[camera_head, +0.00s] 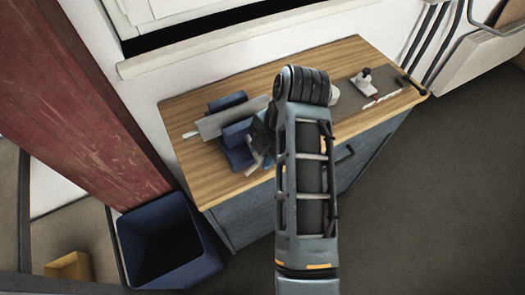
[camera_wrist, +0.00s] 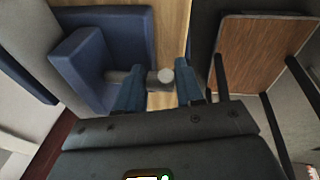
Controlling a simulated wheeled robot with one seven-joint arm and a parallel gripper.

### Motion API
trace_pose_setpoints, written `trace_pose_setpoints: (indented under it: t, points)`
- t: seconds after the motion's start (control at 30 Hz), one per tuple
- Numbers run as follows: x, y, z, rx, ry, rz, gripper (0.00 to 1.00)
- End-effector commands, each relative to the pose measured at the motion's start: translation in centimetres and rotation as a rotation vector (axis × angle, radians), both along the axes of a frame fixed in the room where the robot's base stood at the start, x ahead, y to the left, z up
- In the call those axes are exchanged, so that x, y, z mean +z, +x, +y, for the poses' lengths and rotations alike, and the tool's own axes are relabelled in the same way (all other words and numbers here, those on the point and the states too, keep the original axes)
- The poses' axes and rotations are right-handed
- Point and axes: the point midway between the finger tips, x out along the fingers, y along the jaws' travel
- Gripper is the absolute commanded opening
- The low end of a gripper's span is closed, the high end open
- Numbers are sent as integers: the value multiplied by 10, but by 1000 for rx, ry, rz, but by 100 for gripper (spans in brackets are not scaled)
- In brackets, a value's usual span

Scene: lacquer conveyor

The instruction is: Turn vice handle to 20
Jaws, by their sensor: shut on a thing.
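The blue and grey vice (camera_head: 235,130) sits on the left part of the wooden workbench. In the wrist view its blue body (camera_wrist: 80,65) fills the upper left. A short grey bar with a pale round end, which looks like the vice handle (camera_wrist: 165,76), lies between my two blue fingers. My gripper (camera_wrist: 160,92) is shut on it. In the head view, my gripper is at the vice's right side, and my arm hides most of it along with the handle. No scale or number on the vice is readable.
The wooden bench top (camera_head: 185,110) also carries a small white device (camera_head: 365,83) on a grey mat at the right. A blue bin (camera_head: 165,240) stands on the floor left of the bench. Open floor (camera_head: 430,200) lies to the right.

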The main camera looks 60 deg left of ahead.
Motion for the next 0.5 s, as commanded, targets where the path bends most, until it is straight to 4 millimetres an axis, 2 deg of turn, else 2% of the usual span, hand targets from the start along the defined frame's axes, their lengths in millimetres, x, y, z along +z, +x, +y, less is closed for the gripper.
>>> trace_pose_setpoints:
  t: [0.2,0.5]
  points:
    - [-5,4,-1,-5,10,143,6]
    - [-6,4,-2,-5,18,250,6]
